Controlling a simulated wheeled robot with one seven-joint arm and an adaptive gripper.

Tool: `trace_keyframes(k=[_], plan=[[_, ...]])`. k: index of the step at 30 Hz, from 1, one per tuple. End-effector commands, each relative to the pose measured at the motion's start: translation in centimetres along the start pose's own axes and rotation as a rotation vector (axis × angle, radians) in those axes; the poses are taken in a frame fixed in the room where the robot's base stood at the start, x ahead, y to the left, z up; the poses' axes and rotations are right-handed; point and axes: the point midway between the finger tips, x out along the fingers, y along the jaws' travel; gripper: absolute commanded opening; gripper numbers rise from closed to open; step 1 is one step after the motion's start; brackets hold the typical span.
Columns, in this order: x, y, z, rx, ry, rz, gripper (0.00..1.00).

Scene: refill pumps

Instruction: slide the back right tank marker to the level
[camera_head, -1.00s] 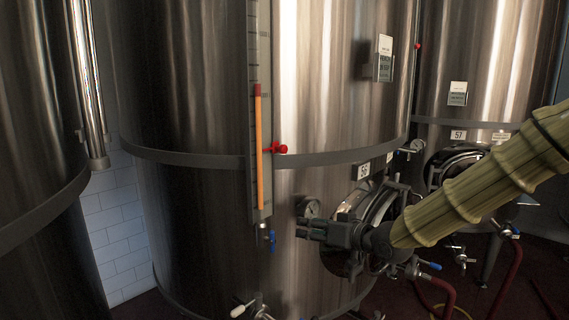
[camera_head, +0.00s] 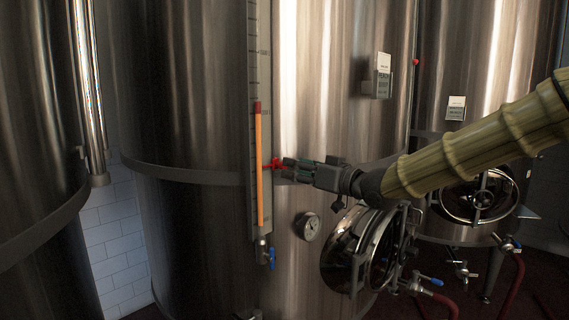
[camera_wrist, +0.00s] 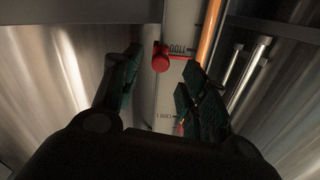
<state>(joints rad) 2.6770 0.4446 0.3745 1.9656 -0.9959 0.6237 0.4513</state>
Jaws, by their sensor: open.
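The large steel tank (camera_head: 190,95) in the middle carries an upright level gauge (camera_head: 259,60) with a printed scale. An orange column (camera_head: 259,165) fills the gauge's lower part and ends in a dark red top. A red marker (camera_head: 274,163) with a knob sits on the gauge's right side, well below the column's top. My gripper (camera_head: 290,170) is open just right of the marker. In the wrist view, the red marker knob (camera_wrist: 160,62) shows beyond and between the open fingers (camera_wrist: 155,90), beside the orange column (camera_wrist: 209,32). Contact cannot be told in the head view.
A blue-handled valve (camera_head: 271,257) is at the gauge's foot. A round dial (camera_head: 308,226) and a manway door (camera_head: 352,250) stand out from the tank below my arm. Other tanks stand left and right. A card holder (camera_head: 378,84) is higher up.

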Motion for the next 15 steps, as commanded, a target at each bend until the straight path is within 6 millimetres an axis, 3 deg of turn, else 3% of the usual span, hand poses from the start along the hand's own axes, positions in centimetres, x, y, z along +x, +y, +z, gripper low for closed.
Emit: trace_keyframes(k=[6,15], plan=[[3.2,0.0,-0.1,-0.001,-0.001,0.0,0.43],[5.1,0.0,0.0,0.0,0.0,0.0,0.43]])
